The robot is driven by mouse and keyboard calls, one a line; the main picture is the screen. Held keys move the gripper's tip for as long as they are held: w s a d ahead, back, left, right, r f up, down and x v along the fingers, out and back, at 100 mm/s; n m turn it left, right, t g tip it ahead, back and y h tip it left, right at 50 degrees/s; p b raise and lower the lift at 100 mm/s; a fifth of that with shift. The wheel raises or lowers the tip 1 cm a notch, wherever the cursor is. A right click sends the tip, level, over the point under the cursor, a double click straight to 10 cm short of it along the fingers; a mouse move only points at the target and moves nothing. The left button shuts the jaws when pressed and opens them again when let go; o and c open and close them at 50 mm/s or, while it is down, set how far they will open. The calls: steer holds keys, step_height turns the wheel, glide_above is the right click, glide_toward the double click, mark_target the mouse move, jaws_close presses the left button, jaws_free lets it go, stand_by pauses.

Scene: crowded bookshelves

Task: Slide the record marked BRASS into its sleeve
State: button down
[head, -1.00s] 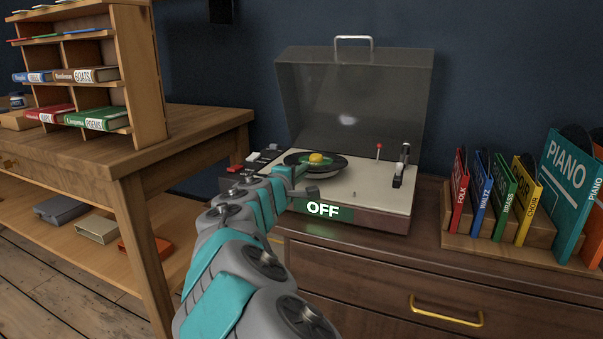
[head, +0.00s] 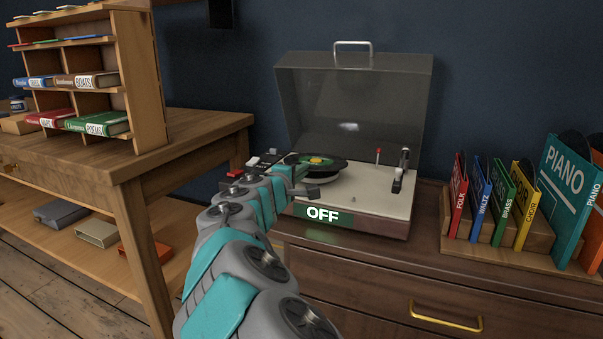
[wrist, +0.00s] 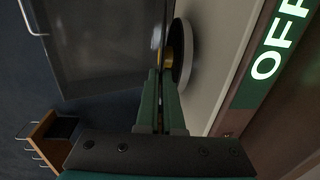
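The black record with a green label (head: 318,161) is raised slightly above the turntable platter (head: 328,177); I cannot read its label. My gripper (head: 302,172) is at the record's near edge and appears shut on it. In the wrist view the fingers (wrist: 158,105) are close together, with the record (wrist: 156,38) nearly edge-on beyond them. The yellow centre piece (wrist: 167,60) shows between the record and the platter (wrist: 184,55). The green BRASS sleeve (head: 503,200) stands upright in the wooden rack (head: 480,250) at the right, between the blue WALTZ and yellow CHOIR sleeves.
The turntable (head: 375,200) reads OFF, and its clear lid (head: 355,100) stands open behind the platter. The tonearm (head: 400,168) is to the record's right. FOLK (head: 458,195) and PIANO (head: 567,195) sleeves flank the group. A table with a bookshelf (head: 150,80) is left.

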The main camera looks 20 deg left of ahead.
steer(key=shift+r+p, duration=0.5)
steer(key=shift+r, duration=0.55)
stand_by(0.9)
step_height(320, 180, up, 4)
steer(key=shift+f+p, duration=0.1)
steer(key=shift+p, duration=1.05)
steer(key=s+r, duration=0.3)
steer(key=s, duration=0.5)
steer(key=shift+a, duration=0.35)
steer(key=shift+w, duration=0.15)
steer(key=w+f, duration=0.3)
steer(key=w, duration=0.4)
steer(key=shift+w+d, duration=0.2)
steer(key=shift+d, duration=0.1)
steer(key=shift+r, duration=0.1)
